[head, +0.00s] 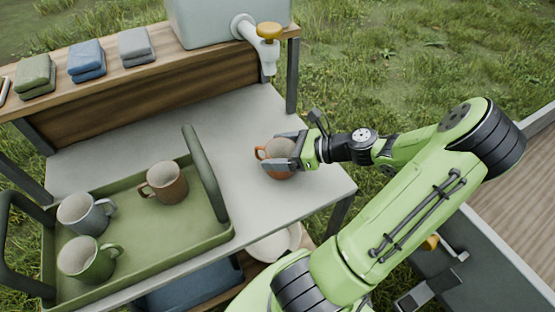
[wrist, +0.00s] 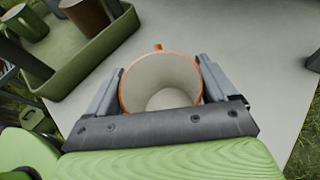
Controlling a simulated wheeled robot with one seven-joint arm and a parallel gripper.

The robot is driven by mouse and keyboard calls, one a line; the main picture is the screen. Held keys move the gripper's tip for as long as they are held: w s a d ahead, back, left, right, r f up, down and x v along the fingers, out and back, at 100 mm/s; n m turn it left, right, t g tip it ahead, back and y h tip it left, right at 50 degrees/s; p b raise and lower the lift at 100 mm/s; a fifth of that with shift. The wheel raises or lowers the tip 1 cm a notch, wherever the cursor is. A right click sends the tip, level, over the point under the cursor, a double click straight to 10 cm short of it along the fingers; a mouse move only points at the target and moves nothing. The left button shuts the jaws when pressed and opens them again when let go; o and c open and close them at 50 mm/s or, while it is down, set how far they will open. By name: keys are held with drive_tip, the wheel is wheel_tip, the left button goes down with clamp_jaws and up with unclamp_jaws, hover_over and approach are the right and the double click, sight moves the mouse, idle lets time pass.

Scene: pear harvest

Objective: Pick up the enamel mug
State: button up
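The enamel mug is an orange mug (head: 280,175) with a pale inside, upright on or just above the grey tabletop. In the wrist view the mug (wrist: 160,84) shows its round opening between my fingers, with its handle on the far side. In the head view the handle points left. My gripper (head: 284,151) has one finger on each side of the mug. In the wrist view my gripper (wrist: 160,85) has both fingers very close to the mug's wall. I cannot tell whether they press on it. The mug's base is hidden in the wrist view.
A green tray (head: 222,232) with brown, grey-blue and green mugs stands to the left; its raised handle (head: 205,170) is nearest the orange mug. A dispenser tap (head: 268,50) overhangs from the back shelf (head: 150,88). Bare tabletop (head: 215,120) lies behind the mug.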

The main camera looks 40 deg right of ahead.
drive_tip(key=shift+c, duration=1.4)
wheel_tip(320, 180, up, 10)
drive_tip(key=p, duration=0.6)
